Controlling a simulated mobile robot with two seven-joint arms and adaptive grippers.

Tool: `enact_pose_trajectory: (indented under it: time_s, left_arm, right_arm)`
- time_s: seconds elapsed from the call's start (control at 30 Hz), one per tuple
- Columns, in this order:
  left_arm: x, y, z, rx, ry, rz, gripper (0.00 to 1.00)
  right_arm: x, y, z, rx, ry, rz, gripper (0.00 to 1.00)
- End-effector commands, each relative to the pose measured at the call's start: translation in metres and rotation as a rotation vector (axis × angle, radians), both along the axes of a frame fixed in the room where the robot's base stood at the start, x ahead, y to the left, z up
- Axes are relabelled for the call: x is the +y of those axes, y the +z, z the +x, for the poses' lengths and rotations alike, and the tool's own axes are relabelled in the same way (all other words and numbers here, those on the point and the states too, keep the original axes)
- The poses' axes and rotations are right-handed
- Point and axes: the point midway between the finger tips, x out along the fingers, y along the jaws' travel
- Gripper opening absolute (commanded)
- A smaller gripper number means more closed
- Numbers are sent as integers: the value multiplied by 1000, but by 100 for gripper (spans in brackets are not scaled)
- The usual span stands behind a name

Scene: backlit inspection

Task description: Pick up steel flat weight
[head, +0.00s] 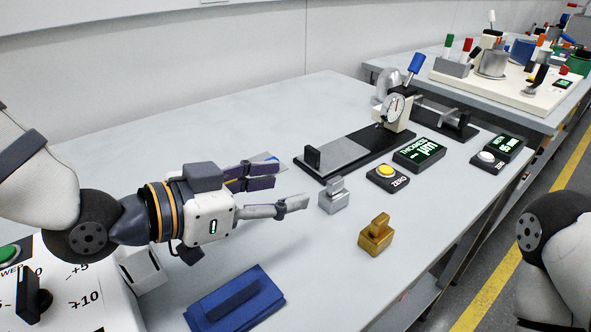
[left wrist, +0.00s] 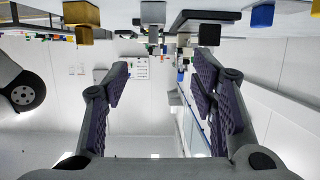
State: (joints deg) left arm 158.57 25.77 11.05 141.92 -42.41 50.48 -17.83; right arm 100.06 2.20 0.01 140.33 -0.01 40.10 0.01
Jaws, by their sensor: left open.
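The steel flat weight (head: 334,198) is a small silver-grey block with an upright grip tab, standing on the light grey table. My left gripper (head: 290,193) is open and empty, its fingers pointing right toward the weight. The fingertips are just left of the weight and apart from it. In the left wrist view my left gripper (left wrist: 160,88) shows spread fingers with nothing between them. A grey block (left wrist: 153,12) at the top there looks like the steel weight. My right gripper is out of view; only part of my right arm shows.
A brass weight (head: 376,238) stands right of and nearer than the steel one. A dial gauge stand (head: 352,150) and a yellow-button ZERO box (head: 387,178) stand behind. A blue block on a blue pad (head: 235,300) lies in front. The table's right edge is near the brass weight.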

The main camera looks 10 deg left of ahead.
Motion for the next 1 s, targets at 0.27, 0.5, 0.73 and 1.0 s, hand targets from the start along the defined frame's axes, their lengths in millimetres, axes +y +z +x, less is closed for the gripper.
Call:
enact_pose_trajectory:
  time_s: [0.27,0.5,0.73,1.0]
  left_arm:
    - [-36,-22,32,0,-16,12,52]
    - [-60,-33,56,-1,-15,10,52]
    - [-81,-42,78,-3,-11,9,52]
    - [-81,-40,78,-5,-11,8,34]
  right_arm:
    - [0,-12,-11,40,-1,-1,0]
    - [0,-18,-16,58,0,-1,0]
    - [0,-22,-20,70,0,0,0]
    - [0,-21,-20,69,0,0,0]
